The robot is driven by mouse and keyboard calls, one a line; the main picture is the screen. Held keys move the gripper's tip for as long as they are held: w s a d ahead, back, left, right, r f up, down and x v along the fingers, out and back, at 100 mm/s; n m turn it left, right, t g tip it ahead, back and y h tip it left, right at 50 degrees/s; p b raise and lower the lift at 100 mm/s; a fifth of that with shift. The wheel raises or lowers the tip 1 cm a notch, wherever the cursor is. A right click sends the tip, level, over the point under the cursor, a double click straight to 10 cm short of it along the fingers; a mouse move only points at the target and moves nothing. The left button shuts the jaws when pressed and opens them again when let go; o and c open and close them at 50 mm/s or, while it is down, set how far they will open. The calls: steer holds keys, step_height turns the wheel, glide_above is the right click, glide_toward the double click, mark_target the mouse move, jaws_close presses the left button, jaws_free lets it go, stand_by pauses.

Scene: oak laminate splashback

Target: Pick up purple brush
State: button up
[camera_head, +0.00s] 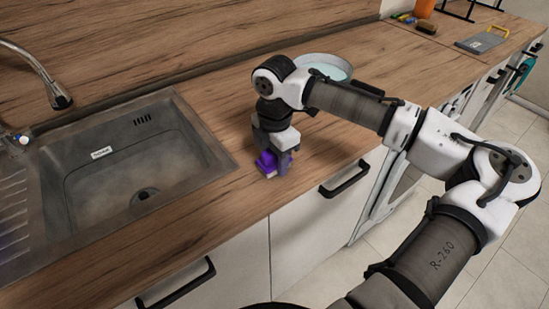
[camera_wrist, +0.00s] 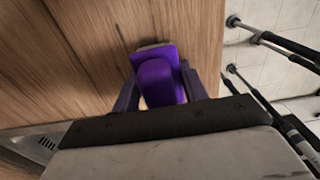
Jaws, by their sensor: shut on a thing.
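The purple brush (camera_head: 265,160) is on the wooden counter, close to the front edge and to the right of the sink. It has a purple body with a pale strip along one side, seen best in the wrist view (camera_wrist: 157,82). My gripper (camera_head: 272,164) points down over it with a finger on either side. In the wrist view my gripper (camera_wrist: 160,95) is shut on the brush, which sits between the two fingers. The fingers hide part of the brush. I cannot tell whether it touches the counter.
A steel sink (camera_head: 188,112) lies to the left, with a tap (camera_head: 60,98) behind it. A round pan (camera_head: 325,66) stands behind my arm. Several small items and a grey board (camera_head: 482,43) are at the far right. Drawer handles (camera_head: 345,180) stick out below the counter edge.

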steer(key=shift+r, duration=0.15)
step_height(320, 180, up, 20)
steer(key=b, duration=0.1)
stand_by(0.4)
